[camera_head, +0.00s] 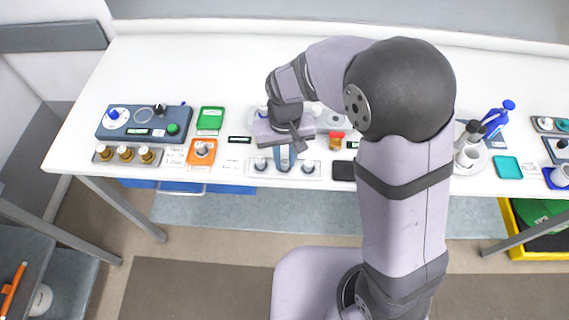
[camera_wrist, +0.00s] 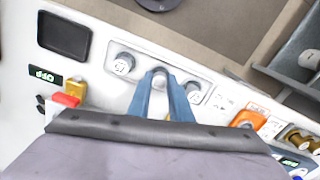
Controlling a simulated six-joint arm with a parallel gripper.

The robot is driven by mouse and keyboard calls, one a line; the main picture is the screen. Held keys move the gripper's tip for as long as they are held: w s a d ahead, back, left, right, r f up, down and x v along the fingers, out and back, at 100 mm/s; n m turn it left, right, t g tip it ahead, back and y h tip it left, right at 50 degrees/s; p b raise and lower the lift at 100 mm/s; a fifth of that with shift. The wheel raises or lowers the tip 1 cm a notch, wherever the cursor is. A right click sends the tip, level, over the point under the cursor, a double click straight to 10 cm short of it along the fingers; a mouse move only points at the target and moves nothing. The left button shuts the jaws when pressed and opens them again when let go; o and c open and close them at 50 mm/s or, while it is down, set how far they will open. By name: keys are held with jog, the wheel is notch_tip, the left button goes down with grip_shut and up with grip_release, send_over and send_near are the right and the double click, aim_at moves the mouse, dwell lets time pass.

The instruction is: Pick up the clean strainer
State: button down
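My gripper (camera_wrist: 162,76) points down at a pale tray (camera_wrist: 100,88) on the white table. Its two blue fingers stand apart, one on each side of the tray's middle piece (camera_wrist: 160,72), which is mostly hidden. Whether the fingers press on it, I cannot tell. Two small grey-and-white round pieces flank it: one (camera_wrist: 123,63) at left and one (camera_wrist: 193,92) at right in the wrist view. In the head view, the tray's left piece (camera_head: 260,163) and right piece (camera_head: 308,167) show beside my blue fingers (camera_head: 285,160). Which piece is the clean strainer, I cannot tell.
A black square pad (camera_head: 344,171) and a red-capped amber jar (camera_head: 336,141) are close by on the right. An orange tray (camera_head: 201,159), a green tray (camera_head: 210,118) and a row of brass-coloured pieces (camera_head: 125,154) lie left. The table's front edge is close to the tray.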

aim_at(284, 162)
jog(key=shift+r, duration=0.15)
notch_tip(284, 162, up, 10)
jog(key=b, duration=0.2)
jog(key=w+d+f+m+p, duration=0.1)
jog(key=w+d+m+p, duration=0.4)
jog(key=d+p, duration=0.55)
jog(key=w+d+m, duration=0.3)
jog(key=w+m, duration=0.8)
jog(key=m, duration=0.2)
jog(key=shift+r+b, duration=0.15)
jog(key=shift+b, duration=0.2)
